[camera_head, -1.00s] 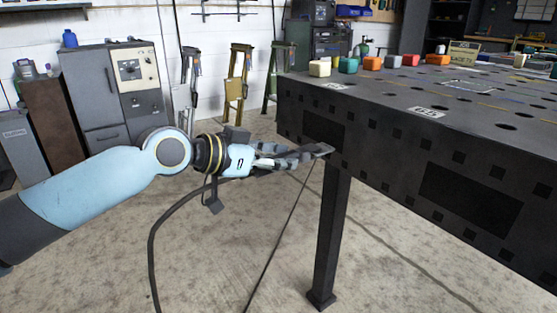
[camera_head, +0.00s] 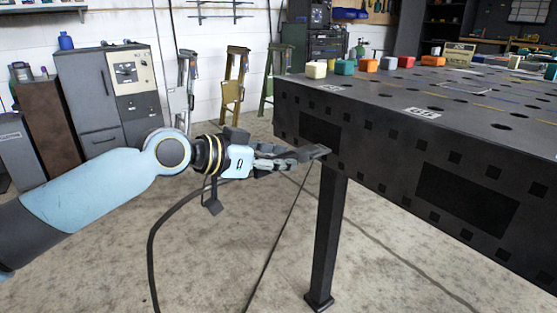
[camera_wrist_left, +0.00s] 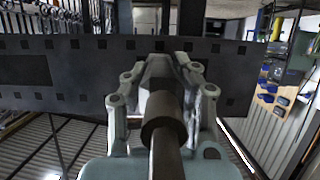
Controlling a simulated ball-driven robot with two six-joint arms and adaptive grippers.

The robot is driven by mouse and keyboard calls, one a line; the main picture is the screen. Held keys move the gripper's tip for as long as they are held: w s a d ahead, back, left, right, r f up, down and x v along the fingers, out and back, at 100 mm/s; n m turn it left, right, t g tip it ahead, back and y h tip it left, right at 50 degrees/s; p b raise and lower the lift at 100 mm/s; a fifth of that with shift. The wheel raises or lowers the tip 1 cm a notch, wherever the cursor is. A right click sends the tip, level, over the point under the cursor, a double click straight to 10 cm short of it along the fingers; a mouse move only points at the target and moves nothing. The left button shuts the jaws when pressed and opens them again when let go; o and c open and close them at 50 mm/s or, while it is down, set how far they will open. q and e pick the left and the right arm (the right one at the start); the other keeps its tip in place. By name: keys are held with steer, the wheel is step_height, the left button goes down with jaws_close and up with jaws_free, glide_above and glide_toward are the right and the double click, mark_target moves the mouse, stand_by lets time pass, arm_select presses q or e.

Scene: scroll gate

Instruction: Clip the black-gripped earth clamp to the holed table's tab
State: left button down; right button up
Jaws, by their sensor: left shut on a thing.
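The holed table (camera_head: 400,140) is dark, with square holes along its side and round holes in its top. My right gripper is out of view.
A black cable (camera_head: 157,232) hangs below my left wrist and runs to the floor. A table leg (camera_head: 326,240) stands just right of the gripper. Coloured blocks (camera_head: 345,67) sit on the table top. Open concrete floor (camera_head: 230,270) lies below the arm.

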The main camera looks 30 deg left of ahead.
arm_select(q)
steer(key=shift+w+d, duration=0.1)
steer(key=shift+w, duration=0.1)
stand_by(0.4)
steer(key=c, duration=0.9)
jaws_free()
steer(key=shift+o, duration=0.2)
steer(key=o, duration=0.5)
steer(key=shift+s, duration=0.1)
steer(key=v, duration=0.6)
steer(key=shift+a, duration=0.2)
steer(key=shift+s+a+r, duration=0.1)
steer(key=shift+s+r, duration=0.1)
steer(key=shift+s, duration=0.35)
